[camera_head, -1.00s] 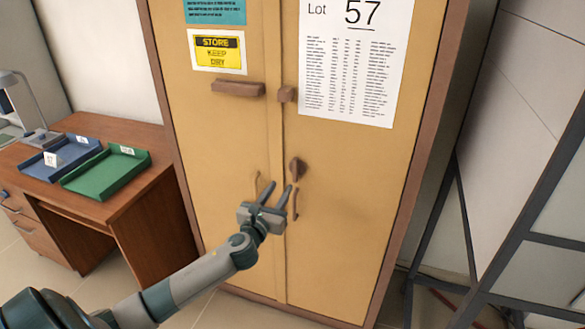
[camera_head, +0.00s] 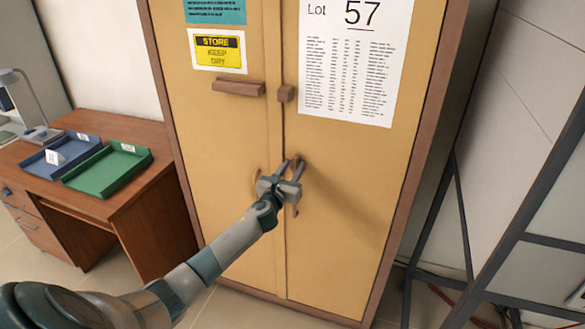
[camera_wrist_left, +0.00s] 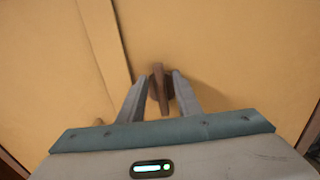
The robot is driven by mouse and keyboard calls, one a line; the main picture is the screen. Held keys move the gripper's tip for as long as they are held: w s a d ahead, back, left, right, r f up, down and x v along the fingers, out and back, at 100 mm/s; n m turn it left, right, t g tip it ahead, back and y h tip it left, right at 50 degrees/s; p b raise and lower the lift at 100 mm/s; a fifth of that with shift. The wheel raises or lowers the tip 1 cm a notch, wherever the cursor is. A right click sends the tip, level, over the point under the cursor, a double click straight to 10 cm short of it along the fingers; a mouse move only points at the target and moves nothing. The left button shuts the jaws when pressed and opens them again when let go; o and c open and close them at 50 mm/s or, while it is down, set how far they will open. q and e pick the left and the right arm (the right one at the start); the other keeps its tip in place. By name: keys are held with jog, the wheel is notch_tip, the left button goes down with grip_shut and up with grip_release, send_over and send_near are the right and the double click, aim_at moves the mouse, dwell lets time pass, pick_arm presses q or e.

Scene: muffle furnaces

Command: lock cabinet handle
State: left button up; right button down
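The tan cabinet (camera_head: 340,240) has two shut doors with brown trim. A small brown turn handle (camera_head: 296,160) sits on the right door near the seam. In the left wrist view the turn handle (camera_wrist_left: 158,92) points up and down, between the fingers. My left gripper (camera_head: 291,165) is open, its fingers on either side of the handle, with narrow gaps showing in the left wrist view (camera_wrist_left: 159,80). I cannot tell whether a finger touches it. The curved door pulls are mostly hidden behind the gripper. My right gripper is not in view.
A brown bar (camera_head: 238,87) and a small block (camera_head: 286,94) are on the doors above. A wooden desk (camera_head: 130,205) with a blue tray (camera_head: 40,170) and green tray (camera_head: 85,190) stands left. A dark metal frame (camera_head: 470,290) stands right.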

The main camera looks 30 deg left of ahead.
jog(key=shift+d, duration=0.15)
pick_arm(q)
grip_shut()
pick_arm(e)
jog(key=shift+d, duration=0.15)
